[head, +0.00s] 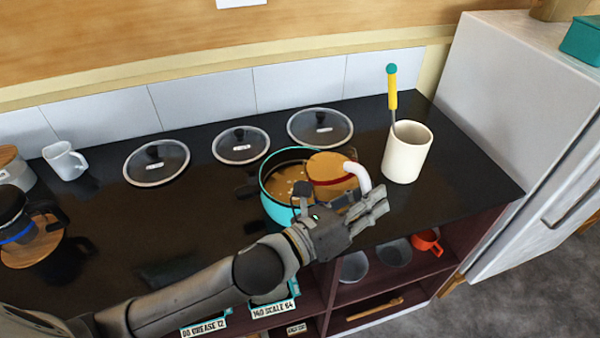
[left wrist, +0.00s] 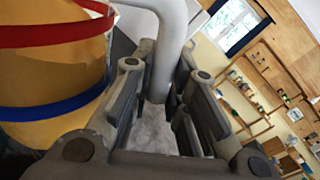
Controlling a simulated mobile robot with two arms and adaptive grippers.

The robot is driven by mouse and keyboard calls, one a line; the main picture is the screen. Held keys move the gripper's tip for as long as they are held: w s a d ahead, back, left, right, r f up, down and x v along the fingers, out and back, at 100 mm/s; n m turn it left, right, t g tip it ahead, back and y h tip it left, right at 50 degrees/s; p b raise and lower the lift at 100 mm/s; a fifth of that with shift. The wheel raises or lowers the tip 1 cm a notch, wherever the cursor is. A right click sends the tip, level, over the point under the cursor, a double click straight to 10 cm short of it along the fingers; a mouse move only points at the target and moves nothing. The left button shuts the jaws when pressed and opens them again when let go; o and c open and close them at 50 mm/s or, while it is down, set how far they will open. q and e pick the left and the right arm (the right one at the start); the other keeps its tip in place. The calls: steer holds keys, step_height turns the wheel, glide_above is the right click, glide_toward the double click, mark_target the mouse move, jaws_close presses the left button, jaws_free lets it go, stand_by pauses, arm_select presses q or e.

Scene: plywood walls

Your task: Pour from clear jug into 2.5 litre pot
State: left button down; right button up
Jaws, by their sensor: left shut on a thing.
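The clear jug (head: 327,168) holds a tan-brown content and has a red band and a white handle (head: 359,178). It is over the right side of the teal pot (head: 279,213); how far it tilts is hard to tell. The pot stands on the dark counter, with brown content and pale bits inside. My left gripper (head: 372,207) is at the jug's right, shut on its handle. In the left wrist view the handle (left wrist: 168,45) runs between the fingers, and the jug (left wrist: 50,75) shows red and blue bands. My right gripper is out of view.
A cream crock (head: 407,155) with a yellow-handled utensil stands close to the right of my gripper. Several glass lids (head: 240,146) lie behind the pot. A white mug (head: 65,162) and a coffee press (head: 18,218) are at the left.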

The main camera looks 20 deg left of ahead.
arm_select(q)
steer(key=shift+w+a+r, duration=0.1)
steer(key=shift+w+r, duration=0.05)
steer(key=shift+r, duration=0.1)
steer(key=shift+a+r+n, duration=0.2)
steer(key=shift+r+n, duration=0.05)
steer(key=shift+n, duration=0.05)
steer(key=shift+w, duration=0.1)
steer(key=shift+w+a+r, duration=0.1)
steer(key=shift+w+a, duration=0.05)
steer(key=shift+a+r+n, duration=0.1)
steer(key=shift+r+n, duration=0.05)
steer(key=shift+n, duration=0.15)
steer(key=shift+w, duration=0.1)
steer(key=shift+w+a+r, duration=0.15)
steer(key=shift+r+n+p, duration=0.1)
steer(key=shift+n+p, duration=0.2)
